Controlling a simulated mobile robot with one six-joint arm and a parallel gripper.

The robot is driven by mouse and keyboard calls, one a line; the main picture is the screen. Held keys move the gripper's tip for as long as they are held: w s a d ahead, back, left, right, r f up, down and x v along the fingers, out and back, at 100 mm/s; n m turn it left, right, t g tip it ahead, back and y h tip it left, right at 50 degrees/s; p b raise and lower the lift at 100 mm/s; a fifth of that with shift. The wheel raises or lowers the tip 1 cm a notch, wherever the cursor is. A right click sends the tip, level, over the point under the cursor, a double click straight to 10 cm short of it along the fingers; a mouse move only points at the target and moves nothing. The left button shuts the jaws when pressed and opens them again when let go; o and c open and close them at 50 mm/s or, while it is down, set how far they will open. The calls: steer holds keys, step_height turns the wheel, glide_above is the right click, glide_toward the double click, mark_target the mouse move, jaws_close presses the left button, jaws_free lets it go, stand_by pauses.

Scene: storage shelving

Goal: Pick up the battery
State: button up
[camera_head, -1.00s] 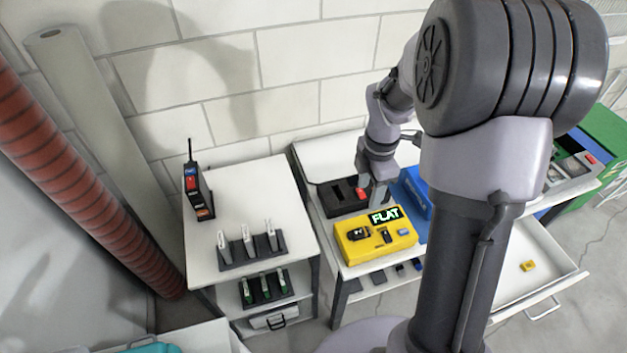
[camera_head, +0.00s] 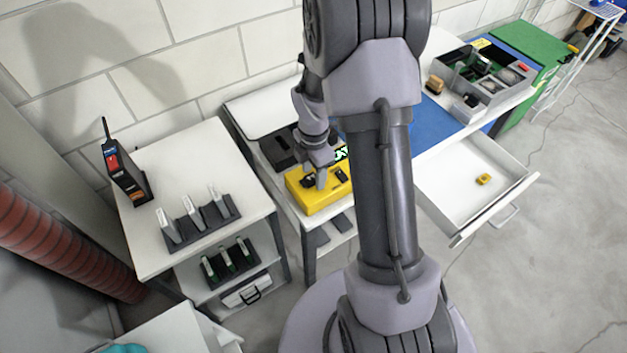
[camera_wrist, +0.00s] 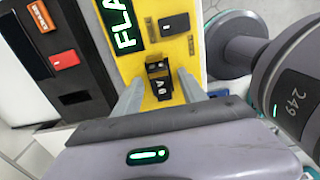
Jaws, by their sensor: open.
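The yellow tester (camera_head: 312,204) sits on the middle bench, and its lit display (camera_wrist: 122,22) reads FLAT in the wrist view. A small black block with a pale marking, which looks like the battery (camera_wrist: 158,84), sits upon the yellow face. It shows only partly in the head view (camera_head: 306,181). My gripper (camera_wrist: 160,77) is open, with one finger on each side of this block. I cannot tell whether the fingers touch it. In the head view my gripper (camera_head: 319,180) is low over the tester, and my arm hides the tester's right end.
A black dock (camera_head: 280,150) stands behind the tester. A left bench holds a radio (camera_head: 124,172) and a rack (camera_head: 203,232) of upright pieces. At right are a grey organiser (camera_head: 487,90) and an open drawer (camera_head: 455,190) with a small yellow item (camera_head: 483,179).

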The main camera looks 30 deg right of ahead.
steer(key=shift+r, duration=0.1)
jaws_close()
steer(key=shift+r, duration=0.1)
